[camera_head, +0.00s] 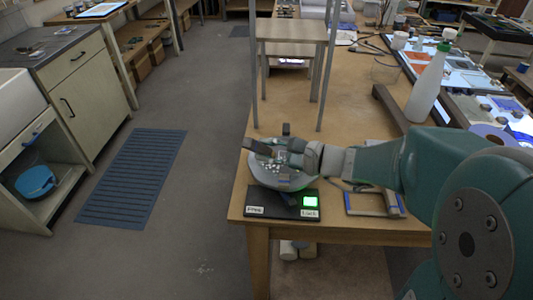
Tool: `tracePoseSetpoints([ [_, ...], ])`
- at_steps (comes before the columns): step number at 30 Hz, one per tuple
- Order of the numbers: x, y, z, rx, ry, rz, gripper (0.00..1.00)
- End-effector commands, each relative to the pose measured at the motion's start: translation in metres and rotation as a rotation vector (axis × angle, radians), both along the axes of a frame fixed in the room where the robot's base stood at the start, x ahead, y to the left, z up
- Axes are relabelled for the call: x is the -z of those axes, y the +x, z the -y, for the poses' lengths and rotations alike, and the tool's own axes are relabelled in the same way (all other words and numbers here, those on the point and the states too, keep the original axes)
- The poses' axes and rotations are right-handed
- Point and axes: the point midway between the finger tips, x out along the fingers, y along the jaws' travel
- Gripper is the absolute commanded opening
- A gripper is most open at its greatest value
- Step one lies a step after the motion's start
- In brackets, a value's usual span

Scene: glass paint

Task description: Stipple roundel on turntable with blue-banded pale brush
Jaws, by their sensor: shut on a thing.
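The turntable (265,181) is a round grey disc near the front left corner of the wooden table. Its dark base carries a "Free" label (255,210) and a "Lock" label (309,213), with a green light lit above "Lock". Small pale and dark marks show on the roundel (279,169) on the disc, partly covered by my gripper. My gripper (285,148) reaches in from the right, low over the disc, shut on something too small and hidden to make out. I cannot pick out the blue-banded pale brush. Contact with the roundel cannot be told.
A pale frame with blue bands (374,203) lies right of the turntable. A wooden stand (292,32) with metal posts rises behind it. A white bottle with a green cap (427,88) and lit glass panels (450,70) are at the right.

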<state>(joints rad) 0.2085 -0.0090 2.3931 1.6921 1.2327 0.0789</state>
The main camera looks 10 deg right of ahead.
Motion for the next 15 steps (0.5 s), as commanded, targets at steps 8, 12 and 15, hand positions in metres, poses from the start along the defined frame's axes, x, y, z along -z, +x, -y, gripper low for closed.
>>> tracePoseSetpoints([
  [8, 0.000, 0.000, 0.001, 0.001, 0.000, 0.000, 0.00],
  [12, 0.000, -0.001, 0.012, 0.004, 0.001, 0.000, 0.00],
  [15, 0.000, -0.003, 0.020, 0.004, 0.001, 0.000, 0.00],
])
